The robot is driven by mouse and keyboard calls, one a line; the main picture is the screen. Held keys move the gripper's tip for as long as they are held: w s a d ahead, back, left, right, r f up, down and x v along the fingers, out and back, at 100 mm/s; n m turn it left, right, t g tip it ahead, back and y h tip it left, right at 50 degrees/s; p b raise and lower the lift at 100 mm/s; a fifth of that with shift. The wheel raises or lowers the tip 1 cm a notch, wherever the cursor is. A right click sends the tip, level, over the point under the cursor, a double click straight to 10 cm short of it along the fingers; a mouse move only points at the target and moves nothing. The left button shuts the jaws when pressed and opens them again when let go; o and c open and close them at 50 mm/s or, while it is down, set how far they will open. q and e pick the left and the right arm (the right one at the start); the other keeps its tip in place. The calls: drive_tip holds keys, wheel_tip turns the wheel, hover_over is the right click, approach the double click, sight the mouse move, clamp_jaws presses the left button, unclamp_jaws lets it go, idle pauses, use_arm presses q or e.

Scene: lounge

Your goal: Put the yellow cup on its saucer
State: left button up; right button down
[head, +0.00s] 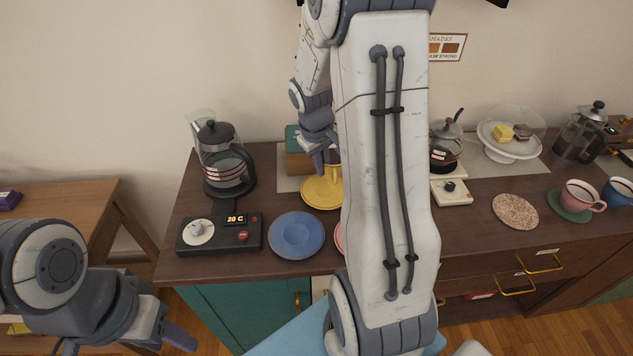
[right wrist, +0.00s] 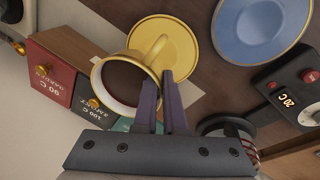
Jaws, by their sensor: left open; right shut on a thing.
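The yellow cup (right wrist: 124,82) with dark contents shows in the right wrist view. In the head view the cup (head: 333,170) is at the back of the saucer (head: 318,196), below my right gripper (head: 320,160), partly hidden by my right arm. I cannot tell whether cup and saucer touch. My left gripper (head: 172,335) is open and empty at lower left, away from the counter items.
A blue saucer (head: 296,235) and a control box (head: 220,234) are in front of the yellow saucer. A coffee press (head: 220,160) stands left. Small red and dark boxes (right wrist: 52,70) stand near the cup. Pink cup (head: 578,196) and cork mat (head: 515,211) are at right.

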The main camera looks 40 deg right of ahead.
drive_tip(key=shift+w+a+f, duration=0.1)
drive_tip(key=shift+a+f, duration=0.35)
drive_tip(key=shift+a, duration=0.3)
drive_tip(key=shift+f, duration=0.25)
drive_tip(key=shift+a+x, duration=0.2)
drive_tip(key=shift+x, duration=0.7)
drive_tip(key=shift+a+x, duration=0.15)
drive_tip(key=shift+x, duration=0.7)
drive_tip(key=shift+f, duration=0.2)
drive_tip(key=c, duration=1)
unclamp_jaws()
drive_tip(key=v, duration=1.2)
drive_tip(key=shift+a+r+p, duration=0.15)
drive_tip(key=shift+p, duration=0.15)
